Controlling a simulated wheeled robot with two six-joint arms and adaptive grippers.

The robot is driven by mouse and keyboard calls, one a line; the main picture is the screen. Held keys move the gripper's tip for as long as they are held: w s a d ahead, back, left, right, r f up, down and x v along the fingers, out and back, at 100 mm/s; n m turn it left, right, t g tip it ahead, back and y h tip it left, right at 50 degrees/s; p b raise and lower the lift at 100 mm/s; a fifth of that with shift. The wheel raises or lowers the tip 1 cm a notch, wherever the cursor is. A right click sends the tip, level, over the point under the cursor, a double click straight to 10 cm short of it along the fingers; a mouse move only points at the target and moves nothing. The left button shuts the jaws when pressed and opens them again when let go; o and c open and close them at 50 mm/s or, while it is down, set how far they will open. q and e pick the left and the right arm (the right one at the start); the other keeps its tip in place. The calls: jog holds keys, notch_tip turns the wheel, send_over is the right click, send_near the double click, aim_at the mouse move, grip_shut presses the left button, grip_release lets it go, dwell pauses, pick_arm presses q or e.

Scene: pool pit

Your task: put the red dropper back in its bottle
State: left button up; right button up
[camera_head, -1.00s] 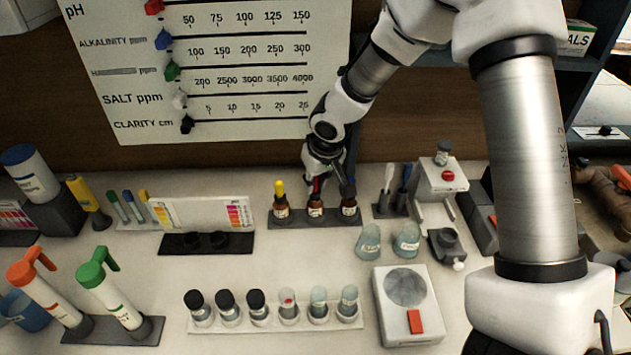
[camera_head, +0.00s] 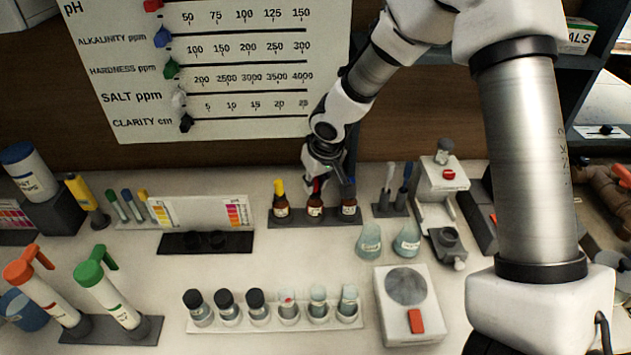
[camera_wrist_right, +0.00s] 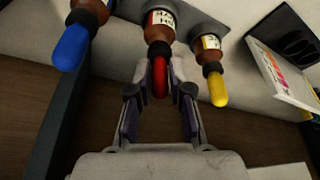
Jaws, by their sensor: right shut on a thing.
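The red dropper (camera_wrist_right: 160,82) shows in the right wrist view, with its red bulb between the fingers of my right gripper (camera_wrist_right: 160,88). Its dark collar is in line with the neck of the middle brown bottle (camera_wrist_right: 160,24) and looks to be at it; I cannot tell whether it is fully seated. In the head view my right gripper (camera_head: 318,176) is shut on the red dropper, just above the middle bottle (camera_head: 315,208), which stands upright in a dark rack (camera_head: 290,222). My left gripper is not in view.
A yellow-topped bottle (camera_head: 281,208) and a blue-topped bottle (camera_wrist_right: 72,44) flank the middle one closely. Two small flasks (camera_head: 369,240) stand to the front right. A row of several vials (camera_head: 257,306) is in front, with bare counter between.

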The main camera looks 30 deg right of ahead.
jog(key=shift+f+b, duration=0.35)
jog(key=o, duration=0.7)
jog(key=shift+r, duration=0.1)
notch_tip(320, 180, up, 7)
jog(key=p, duration=0.5)
jog(key=shift+p, duration=0.35)
